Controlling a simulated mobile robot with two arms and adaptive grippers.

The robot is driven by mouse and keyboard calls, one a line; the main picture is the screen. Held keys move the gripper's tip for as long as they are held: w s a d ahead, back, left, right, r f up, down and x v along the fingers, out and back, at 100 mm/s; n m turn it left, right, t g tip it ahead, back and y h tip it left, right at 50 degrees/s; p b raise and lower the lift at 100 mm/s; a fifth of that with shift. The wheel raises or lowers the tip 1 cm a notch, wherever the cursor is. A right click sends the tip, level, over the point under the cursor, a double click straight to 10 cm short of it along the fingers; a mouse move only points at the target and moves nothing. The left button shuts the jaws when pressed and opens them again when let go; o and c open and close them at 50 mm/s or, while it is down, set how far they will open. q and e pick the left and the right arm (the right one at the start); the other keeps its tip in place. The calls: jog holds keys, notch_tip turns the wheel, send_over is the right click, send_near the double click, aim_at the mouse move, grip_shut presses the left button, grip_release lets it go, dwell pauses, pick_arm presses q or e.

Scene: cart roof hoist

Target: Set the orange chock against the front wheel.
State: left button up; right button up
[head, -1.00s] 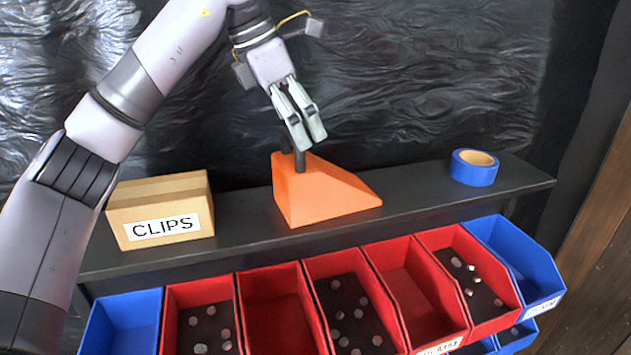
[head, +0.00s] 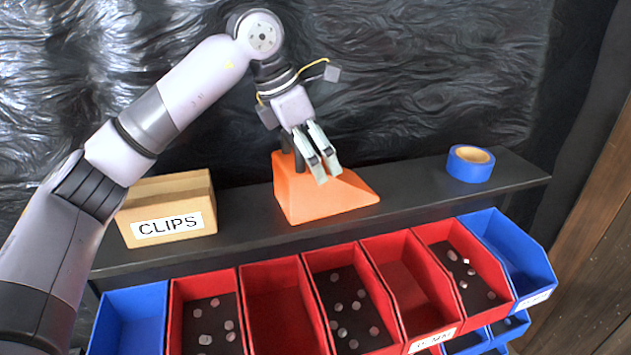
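The orange chock (head: 299,199) is a wedge on the dark shelf, its tall end left and its slope falling to the right. Dark upright posts (head: 300,160) stand on its tall end. My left gripper (head: 327,178) points down in front of the chock's upper part. Its two pale fingers lie close side by side; whether they touch the chock or are open or shut I cannot tell. The posts show to the left of the fingers, not clearly between them. My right gripper is not in view. No wheel is in view.
The shelf (head: 245,230) also holds a cardboard CLIPS box (head: 165,190) at left and a blue tape roll (head: 466,170) at right. Red and blue bins (head: 275,300), some with small round pieces, hang below. A crinkled dark sheet (head: 420,70) covers the wall behind.

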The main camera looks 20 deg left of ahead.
pick_arm(q)
jog(key=shift+r, duration=0.1)
jog(key=c, duration=1.6)
